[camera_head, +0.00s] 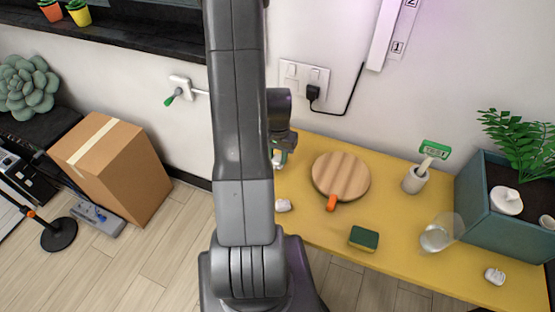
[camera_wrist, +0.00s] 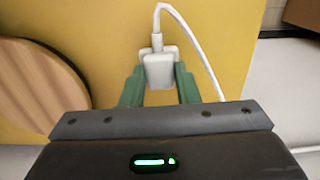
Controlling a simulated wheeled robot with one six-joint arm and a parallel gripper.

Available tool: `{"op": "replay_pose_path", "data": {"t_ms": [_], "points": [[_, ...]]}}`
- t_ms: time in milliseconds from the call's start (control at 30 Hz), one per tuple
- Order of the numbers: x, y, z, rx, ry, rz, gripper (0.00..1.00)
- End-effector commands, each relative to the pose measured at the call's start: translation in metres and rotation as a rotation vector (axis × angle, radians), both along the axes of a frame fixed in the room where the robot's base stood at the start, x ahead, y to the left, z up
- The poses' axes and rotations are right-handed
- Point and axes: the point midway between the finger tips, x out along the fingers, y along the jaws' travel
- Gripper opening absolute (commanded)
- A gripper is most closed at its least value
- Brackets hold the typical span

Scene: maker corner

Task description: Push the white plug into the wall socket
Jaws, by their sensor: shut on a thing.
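My gripper (camera_wrist: 160,86) has green fingers and is shut on the white plug (camera_wrist: 158,70) in the wrist view. The plug's white cable (camera_wrist: 196,45) loops up from it and runs down to the right. In the head view my gripper (camera_head: 279,160) is over the left end of the yellow table, largely hidden by my arm. The plug is too small there to make out clearly. The white wall socket (camera_head: 291,70) is a double plate on the wall above the table. A black plug (camera_head: 312,92) sits in its right half. My gripper is below the socket and apart from it.
The yellow table (camera_head: 400,235) bears a round wooden board (camera_head: 341,175), a sponge (camera_head: 364,239), a brush holder (camera_head: 414,181), a clear cup (camera_head: 438,235) and a planter (camera_head: 490,220). A black cable (camera_head: 353,90) runs to a white wall strip (camera_head: 388,35). A cardboard box (camera_head: 112,165) stands left.

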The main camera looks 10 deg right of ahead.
Motion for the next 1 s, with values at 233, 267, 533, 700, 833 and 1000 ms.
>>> {"op": "replay_pose_path", "data": {"t_ms": [233,267,533,700,833,1000], "points": [[0.001,0.0,0.036,-0.001,-0.004,0.0,0.08],[0.001,0.0,0.04,-0.001,-0.004,0.0,0.08],[0.001,0.0,0.068,0.0,-0.002,0.0,0.08],[0.0,0.0,0.075,-0.001,-0.001,0.0,0.08],[0.0,0.0,0.076,0.0,0.0,0.0,0.08],[0.0,0.0,0.076,0.0,0.0,0.0,0.08]]}}
